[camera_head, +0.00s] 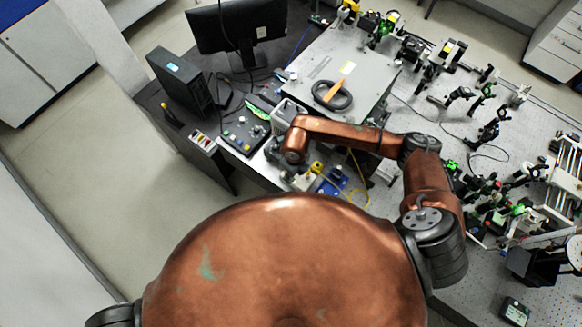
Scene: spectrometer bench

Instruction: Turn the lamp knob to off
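My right arm reaches left across the bench, and its copper wrist hangs over the bench's near edge. My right gripper (273,153) is a small dark shape just below and left of that wrist. The wrist partly covers it, so its fingers and any contact cannot be made out. A small grey box (289,109) stands just behind the wrist. A dark control panel (243,132) with small coloured parts lies left of the gripper. I cannot tell which small part is the lamp knob, nor its setting. My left gripper is out of view.
A large grey housing (372,72) with a black ring (332,96) on top stands behind my forearm. A black computer tower (181,82) and monitor (237,28) are at back left. Optical mounts (460,95) crowd the right. Yellow cable (350,195) lies near my forearm.

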